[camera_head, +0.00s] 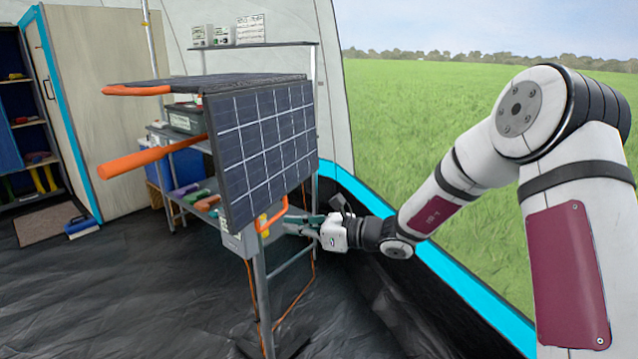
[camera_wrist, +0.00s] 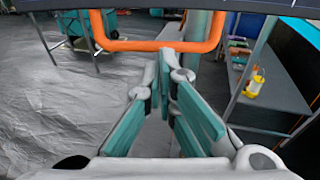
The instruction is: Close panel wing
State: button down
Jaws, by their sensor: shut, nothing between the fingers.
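The panel wing (camera_head: 263,145) is a dark solar panel with a white grid, hanging steeply tilted on the near side of a stand. An orange handle (camera_head: 271,215) sits at its lower edge, and this handle also shows in the wrist view (camera_wrist: 150,45). A second dark panel (camera_head: 190,82) lies about level at the top of the stand. My gripper (camera_head: 290,224) is just right of the orange handle, below the panel's lower edge. In the wrist view my gripper (camera_wrist: 168,62) has its teal fingers together and empty, with the tips close to the handle bar. Contact cannot be told.
An orange bar (camera_head: 150,157) sticks out to the left of the stand. A metal post (camera_head: 262,300) and an orange cable stand below the panel. A shelf (camera_wrist: 275,100) with a small yellow lantern (camera_wrist: 255,84) is at right. Dark floor (camera_head: 120,290) is open at left.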

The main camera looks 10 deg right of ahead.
jog(key=f+p+v, duration=0.3)
jog(key=v, duration=0.8)
jog(key=s+a+r+n+g+h, duration=0.25)
jog(key=s+r+n, duration=0.2)
jog(key=s, duration=0.35)
jog(key=s+a+r+n+g+h, duration=0.1)
jog(key=s+r+n+g, duration=0.3)
jog(key=s, duration=0.4)
jog(key=s+a+r+n+g+h, duration=0.1)
jog(key=s+a+r+n+g, duration=0.15)
jog(key=s+n, duration=0.45)
jog(key=s+d+r+n+t+h, duration=0.1)
jog(key=s+d+n+h, duration=0.5)
jog(key=s, duration=0.5)
jog(key=s+d+n+h, duration=0.2)
jog(key=s+d+h, duration=0.2)
jog(key=s+d, duration=0.55)
notch_tip(320, 180, up, 31)
jog(key=s+t+p, duration=0.1)
jog(key=t+p, duration=0.3)
jog(key=p, duration=2.5)
jog(key=shift+s+a, duration=0.25)
jog(key=shift+a, duration=0.15)
